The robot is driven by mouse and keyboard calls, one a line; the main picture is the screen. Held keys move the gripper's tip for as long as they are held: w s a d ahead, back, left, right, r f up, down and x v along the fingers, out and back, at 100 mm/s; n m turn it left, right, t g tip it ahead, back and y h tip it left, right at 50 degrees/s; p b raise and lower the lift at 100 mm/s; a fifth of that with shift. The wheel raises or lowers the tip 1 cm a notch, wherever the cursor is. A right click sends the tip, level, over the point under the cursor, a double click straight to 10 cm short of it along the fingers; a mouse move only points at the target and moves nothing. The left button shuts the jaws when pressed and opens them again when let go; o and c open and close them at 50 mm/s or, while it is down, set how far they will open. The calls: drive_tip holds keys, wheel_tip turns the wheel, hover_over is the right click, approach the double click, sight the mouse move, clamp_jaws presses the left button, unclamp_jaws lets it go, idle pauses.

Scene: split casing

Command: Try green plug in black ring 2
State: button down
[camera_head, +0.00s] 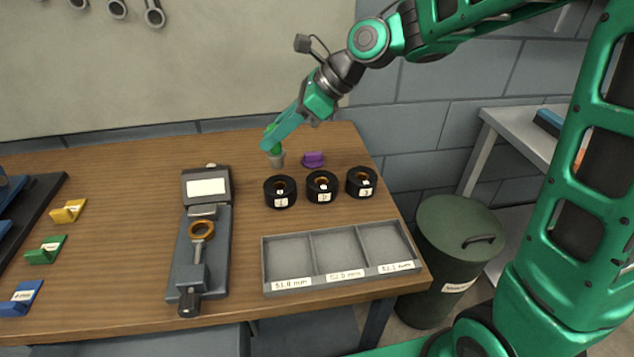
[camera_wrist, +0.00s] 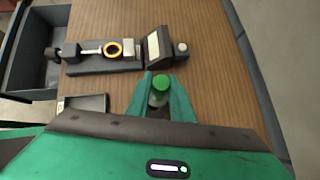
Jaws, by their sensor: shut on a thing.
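My gripper (camera_head: 272,143) is at the back of the table, pointing down and shut on the green plug. The green plug (camera_head: 276,158) has a green top and a grey lower body. It looks upright; I cannot tell whether its bottom touches the table. In the wrist view its round green top (camera_wrist: 161,83) shows between my fingers (camera_wrist: 160,98). Black ring 2 (camera_head: 320,195) lies on the table, to the right of and nearer than the plug, between black ring 1 (camera_head: 280,200) and black ring 3 (camera_head: 360,190). The rings do not show in the wrist view.
A purple piece (camera_head: 313,160) lies right of the plug, behind the rings. A grey three-compartment tray (camera_head: 345,276) with millimetre labels is in front, empty. A measuring device (camera_head: 184,255) holding a bronze ring (camera_head: 201,231) stands left. Yellow, green and blue blocks lie far left.

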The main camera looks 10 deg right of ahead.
drive_tip(key=d, duration=1)
drive_tip(key=shift+s+f, duration=0.1)
drive_tip(key=shift+f, duration=2.4)
drive_tip(key=shift+s+f, duration=0.1)
drive_tip(key=shift+f, duration=0.5)
drive_tip(key=shift+r, duration=1.2)
drive_tip(key=shift+r, duration=1.9)
